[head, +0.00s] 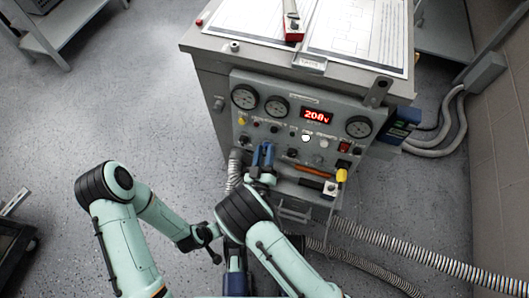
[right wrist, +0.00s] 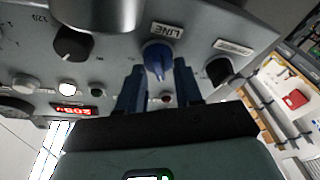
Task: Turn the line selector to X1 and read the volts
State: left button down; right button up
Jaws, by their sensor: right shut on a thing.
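The control panel (head: 290,125) is on the front of a grey cabinet. Its red display (head: 316,116) reads 208 V; in the right wrist view the display (right wrist: 73,110) appears upside down. The blue line selector knob (right wrist: 158,58) sits beneath a LINE label in that view. My right gripper (head: 264,152) reaches the lower left of the panel, and its two blue fingers (right wrist: 158,85) are on either side of the knob, shut on it. The knob's position marks are not readable.
Black knobs (right wrist: 72,43) and (right wrist: 219,70) flank the selector. Round dials (head: 244,97) line the panel top. A red-and-white device (head: 293,22) and papers lie on the cabinet. Ribbed hoses (head: 420,255) cross the floor at right.

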pick_arm(q)
jog(key=shift+s+a+f, duration=0.1)
jog(key=shift+s+f, duration=0.15)
jog(key=shift+s, duration=0.05)
pick_arm(e)
jog(key=shift+m+h, duration=0.4)
jog(key=shift+m, duration=0.4)
jog(key=o, duration=1)
jog(key=shift+o, duration=0.2)
pick_arm(q)
jog(key=r, duration=0.1)
jog(key=d+r+p, duration=0.1)
jog(key=r+p, duration=0.1)
jog(key=shift+w+d, duration=0.15)
jog(key=shift+w, duration=0.1)
pick_arm(e)
jog(key=v, duration=1.3)
jog(key=shift+s, duration=0.25)
pick_arm(q)
jog(key=shift+s, duration=0.1)
pick_arm(e)
jog(key=shift+f, duration=0.1)
